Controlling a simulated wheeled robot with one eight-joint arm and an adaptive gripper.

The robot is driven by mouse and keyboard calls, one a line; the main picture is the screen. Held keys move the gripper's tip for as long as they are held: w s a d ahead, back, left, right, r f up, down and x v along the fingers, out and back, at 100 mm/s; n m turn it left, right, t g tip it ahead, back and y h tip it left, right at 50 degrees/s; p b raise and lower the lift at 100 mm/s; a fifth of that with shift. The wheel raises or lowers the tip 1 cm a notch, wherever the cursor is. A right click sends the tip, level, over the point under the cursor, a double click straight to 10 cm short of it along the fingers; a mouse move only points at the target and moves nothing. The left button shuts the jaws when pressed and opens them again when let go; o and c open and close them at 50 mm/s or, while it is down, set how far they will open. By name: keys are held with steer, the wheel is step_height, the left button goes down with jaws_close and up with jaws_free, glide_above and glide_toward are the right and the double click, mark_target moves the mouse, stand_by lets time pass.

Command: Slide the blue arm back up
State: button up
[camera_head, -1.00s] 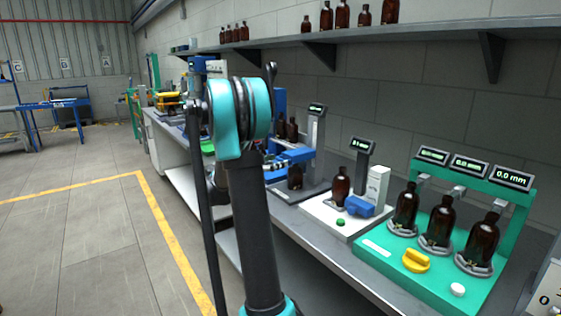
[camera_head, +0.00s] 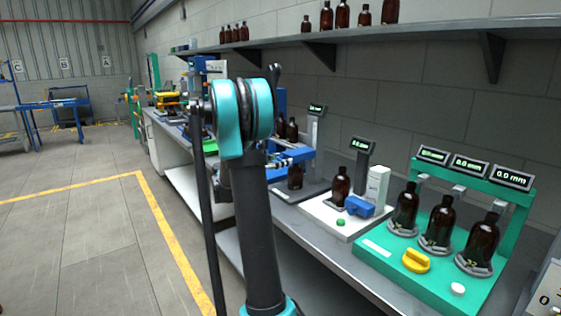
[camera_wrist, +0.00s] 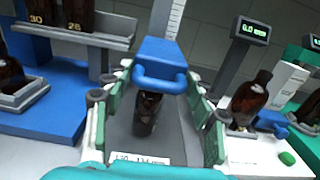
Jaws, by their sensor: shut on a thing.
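The blue arm (camera_wrist: 162,58) has a blue block with a rounded handle loop and sits on an upright scale column (camera_wrist: 173,18). In the head view the blue arm (camera_head: 293,156) shows partly behind my own arm. My gripper (camera_wrist: 160,82) has its green-padded fingers on either side of the blue arm's handle and is shut on it. An amber bottle (camera_wrist: 146,113) stands below the blue arm on the grey base. In the head view my gripper is mostly hidden behind my arm.
A white station (camera_head: 320,215) with a bottle, blue knob and green button stands to the right. Beyond it is a green station (camera_head: 385,268) with three bottles. In the wrist view, a blue stand (camera_wrist: 45,120) with bottles is close on the left.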

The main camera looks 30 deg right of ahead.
steer(key=shift+c, duration=0.7)
steer(key=shift+r, duration=3.15)
steer(key=o, duration=1.4)
steer(key=shift+s+r, duration=0.1)
steer(key=a, duration=1.2)
steer(key=shift+s, duration=0.45)
